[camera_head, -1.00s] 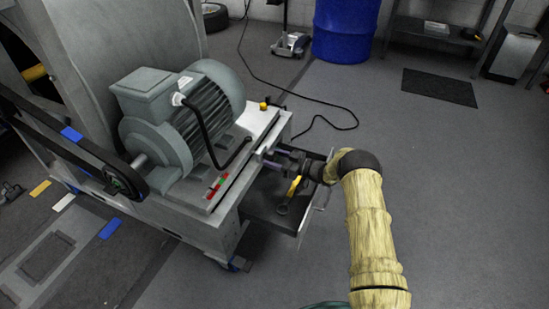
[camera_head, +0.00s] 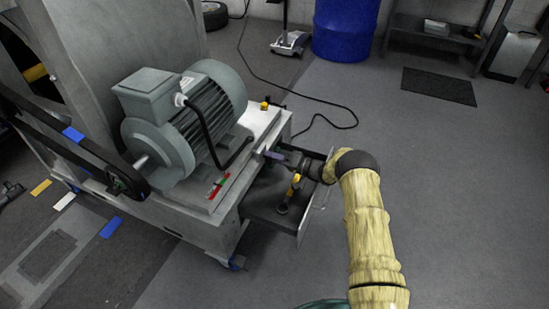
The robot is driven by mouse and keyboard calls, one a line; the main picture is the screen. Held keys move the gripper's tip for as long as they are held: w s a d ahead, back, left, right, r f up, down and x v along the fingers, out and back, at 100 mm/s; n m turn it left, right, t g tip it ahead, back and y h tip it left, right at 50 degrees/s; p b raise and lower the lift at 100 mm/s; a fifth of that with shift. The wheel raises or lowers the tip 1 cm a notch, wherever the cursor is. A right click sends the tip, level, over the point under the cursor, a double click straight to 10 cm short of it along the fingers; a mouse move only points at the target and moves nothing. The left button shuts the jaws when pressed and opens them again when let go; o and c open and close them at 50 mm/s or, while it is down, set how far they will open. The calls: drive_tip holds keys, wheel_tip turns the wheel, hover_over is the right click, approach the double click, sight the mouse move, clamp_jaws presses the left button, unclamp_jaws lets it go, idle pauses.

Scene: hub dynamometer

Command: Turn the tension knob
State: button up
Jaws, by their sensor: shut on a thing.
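My gripper (camera_head: 274,155) reaches in from the right at the right end of the grey motor base (camera_head: 262,121). Its jaws are shut at the base's end face, where the tension knob sits. The knob itself is mostly hidden by the jaws, and its turn angle cannot be read. A purple-grey patch shows at the fingertips. The grey motor (camera_head: 185,115) stands on the base, with a black belt (camera_head: 75,150) at its left side.
An open drawer (camera_head: 262,205) sits just below my gripper, with a yellow-and-black tool (camera_head: 293,188) in it. A small yellow button (camera_head: 264,105) is on the base top. A black cable (camera_head: 310,105) runs over the floor.

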drive_tip(key=shift+f+m, duration=0.1)
drive_tip(key=shift+m, duration=3.9)
drive_tip(key=o, duration=1)
